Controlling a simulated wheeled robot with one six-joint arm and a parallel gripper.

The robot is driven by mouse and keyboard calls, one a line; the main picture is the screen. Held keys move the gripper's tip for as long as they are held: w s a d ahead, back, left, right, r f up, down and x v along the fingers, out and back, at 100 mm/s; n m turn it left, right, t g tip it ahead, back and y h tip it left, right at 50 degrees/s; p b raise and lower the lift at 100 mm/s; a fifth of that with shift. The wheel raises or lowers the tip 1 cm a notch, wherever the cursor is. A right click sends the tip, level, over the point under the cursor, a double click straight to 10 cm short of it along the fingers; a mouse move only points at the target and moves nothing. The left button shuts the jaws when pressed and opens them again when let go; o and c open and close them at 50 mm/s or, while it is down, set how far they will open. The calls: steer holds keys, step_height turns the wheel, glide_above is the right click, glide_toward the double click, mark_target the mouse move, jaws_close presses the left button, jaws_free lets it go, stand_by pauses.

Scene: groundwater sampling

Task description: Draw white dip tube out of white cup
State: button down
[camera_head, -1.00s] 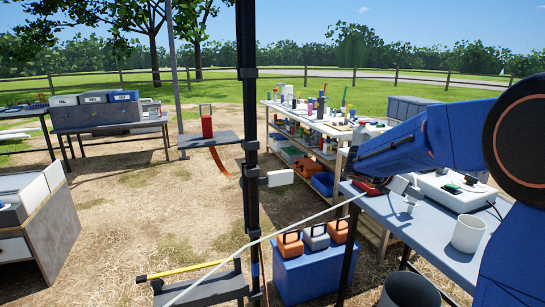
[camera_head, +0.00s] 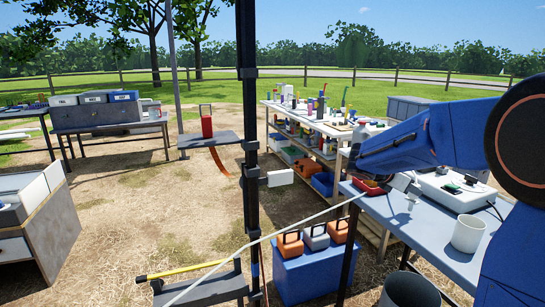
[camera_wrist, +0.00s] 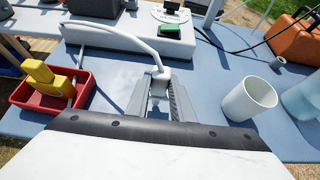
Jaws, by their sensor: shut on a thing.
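My gripper (camera_wrist: 156,97) is shut on the end of the white dip tube (camera_wrist: 115,32), which bends away up and left over the white instrument in the wrist view. The tube's tip below the fingers is hidden. The white cup (camera_wrist: 249,100) stands upright on the blue-grey table to the right of my gripper, apart from it; no tube shows in its opening. The cup also shows in the head view (camera_head: 467,234), near the table's right side. My gripper is hard to make out there, beyond the cup and below my blue arm.
A red tray (camera_wrist: 30,101) with a yellow tool (camera_wrist: 48,78) lies left of my gripper. The white instrument (camera_wrist: 165,42) with a green button stands behind. A clear bluish container (camera_wrist: 302,100) is beyond the cup. An orange case (camera_wrist: 295,38) is at upper right.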

steer(key=shift+r, duration=1.95)
steer(key=shift+a, duration=0.1)
